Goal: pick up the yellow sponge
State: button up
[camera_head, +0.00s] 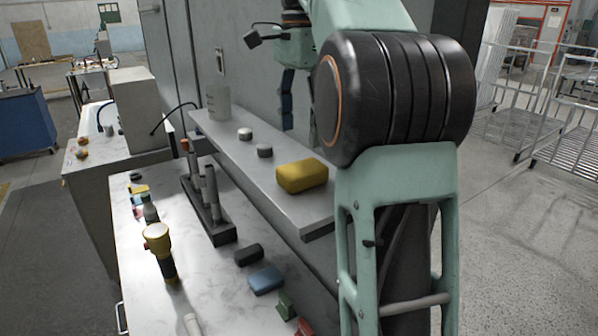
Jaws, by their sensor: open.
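The yellow sponge (302,176) is a rounded block lying near the front end of the narrow raised grey shelf (310,212). My gripper (298,125) hangs above and behind the sponge in this view, pointing down, with dark fingers. It is open and apart from the sponge, with nothing seen between the fingers. My arm's large dark joint covers part of the gripper's right side.
Two small round pieces (264,151) and a clear beaker (218,102) stand farther back on the shelf. Below, the worktop (205,285) holds a yellow-headed flashlight (160,250), a dark rack (209,215) and a blue block (266,279). A tall grey panel rises behind the shelf.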

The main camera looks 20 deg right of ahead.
aim_at(303, 167)
notch_tip(303, 167, down, 4)
jog(key=shift+s+r+b, duration=0.1)
jog(key=shift+r+b, duration=0.1)
jog(key=shift+b, duration=0.15)
jog(key=shift+d+f, duration=0.2)
jog(key=shift+f, duration=2.6)
jog(key=shift+c, duration=0.6)
jog(key=c, duration=1)
